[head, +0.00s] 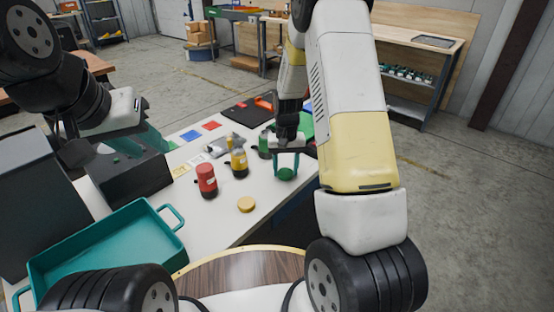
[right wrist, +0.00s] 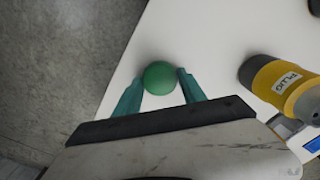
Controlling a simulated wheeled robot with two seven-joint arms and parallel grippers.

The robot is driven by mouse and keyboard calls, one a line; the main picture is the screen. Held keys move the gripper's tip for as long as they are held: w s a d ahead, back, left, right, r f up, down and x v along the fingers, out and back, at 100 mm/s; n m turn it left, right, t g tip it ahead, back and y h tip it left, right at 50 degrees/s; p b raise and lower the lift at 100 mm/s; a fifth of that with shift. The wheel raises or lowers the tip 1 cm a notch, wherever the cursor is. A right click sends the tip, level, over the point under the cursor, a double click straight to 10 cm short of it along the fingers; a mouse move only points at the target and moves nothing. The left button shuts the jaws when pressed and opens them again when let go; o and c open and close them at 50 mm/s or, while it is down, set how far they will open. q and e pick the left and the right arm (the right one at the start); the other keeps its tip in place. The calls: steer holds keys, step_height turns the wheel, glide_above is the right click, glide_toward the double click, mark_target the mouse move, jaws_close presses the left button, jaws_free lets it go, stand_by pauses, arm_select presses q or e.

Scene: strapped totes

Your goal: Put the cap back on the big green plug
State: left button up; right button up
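A round green cap (head: 286,174) is low over or on the white table, between the teal fingertips of my right gripper (head: 287,167). In the right wrist view the cap (right wrist: 159,78) fills nearly all the space between the fingertips (right wrist: 160,76). Whether both fingers press on it I cannot tell. A green plug (head: 264,145) stands upright behind and left of that gripper, apart from it; its top is small and hard to make out. My left gripper (head: 152,138) is at the left, away from the plugs, its fingertips partly hidden.
A yellow plug (head: 239,163) and a red plug (head: 207,182) stand left of the cap. A yellow disc (head: 246,204) lies nearer the front edge. Coloured squares and a dark mat (head: 240,113) lie farther back. A teal tray (head: 110,245) is at front left.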

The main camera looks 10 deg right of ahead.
mark_target(285, 173)
steer(key=c, duration=0.7)
steer(key=shift+r, duration=0.85)
steer(key=shift+s+a+r, duration=0.1)
steer(key=shift+s+r, duration=0.1)
steer(key=shift+r, duration=0.35)
steer(key=shift+s+a+r, duration=0.1)
steer(key=shift+s+r, duration=0.05)
steer(key=shift+r, duration=0.35)
steer(key=s+a, duration=0.2)
steer(key=s, duration=0.5)
steer(key=s+a+r, duration=0.1)
steer(key=s+a, duration=0.2)
steer(key=s, duration=0.4)
steer(key=shift+s, duration=0.25)
steer(key=shift+r, duration=0.1)
